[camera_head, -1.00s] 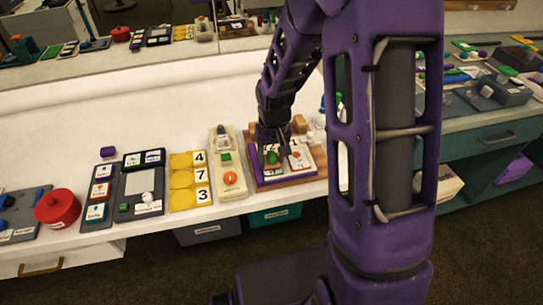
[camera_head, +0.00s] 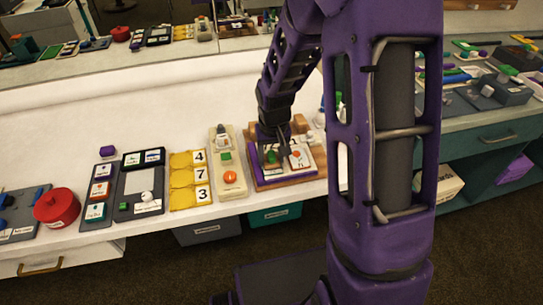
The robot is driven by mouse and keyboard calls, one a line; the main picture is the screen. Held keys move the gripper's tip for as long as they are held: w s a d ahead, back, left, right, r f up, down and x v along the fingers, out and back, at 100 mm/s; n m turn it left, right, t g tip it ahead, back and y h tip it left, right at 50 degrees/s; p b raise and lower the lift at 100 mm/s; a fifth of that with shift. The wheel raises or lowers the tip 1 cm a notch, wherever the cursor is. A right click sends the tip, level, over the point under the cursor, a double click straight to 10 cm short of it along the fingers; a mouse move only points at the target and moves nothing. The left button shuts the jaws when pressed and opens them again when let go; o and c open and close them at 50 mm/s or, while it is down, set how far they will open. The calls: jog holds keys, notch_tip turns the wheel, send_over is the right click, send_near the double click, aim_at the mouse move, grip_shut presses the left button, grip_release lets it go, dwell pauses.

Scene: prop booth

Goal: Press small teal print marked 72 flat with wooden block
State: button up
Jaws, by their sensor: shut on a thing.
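My gripper (camera_head: 275,146) points down over the left part of a wooden tray (camera_head: 258,184) on the white counter. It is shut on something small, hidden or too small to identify. A green piece (camera_head: 271,157) shows at the fingertips; I cannot tell whether it is held. A pale card with an orange mark (camera_head: 296,156) lies to the right in the tray. A tan wooden block (camera_head: 299,123) stands at the tray's back edge. No number 72 is readable, and I cannot tell which card is the teal print.
To the left are a pale board with an orange knob (camera_head: 230,178), a yellow number board (camera_head: 181,182), a dark grey board (camera_head: 140,184) and a red pot (camera_head: 57,207). My arm hides the area right of the tray.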

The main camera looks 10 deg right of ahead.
jog(key=shift+s, duration=0.1)
dwell(0.3)
jog(key=shift+s+r+p, duration=0.2)
jog(key=shift+r+p, duration=0.95)
jog(key=shift+r, duration=0.35)
jog(key=shift+s+r+p, duration=0.15)
jog(key=shift+r+p, duration=0.95)
jog(key=shift+r, duration=0.4)
jog(key=shift+f, duration=0.15)
jog(key=shift+s+f+n, duration=0.3)
jog(key=shift+f, duration=0.5)
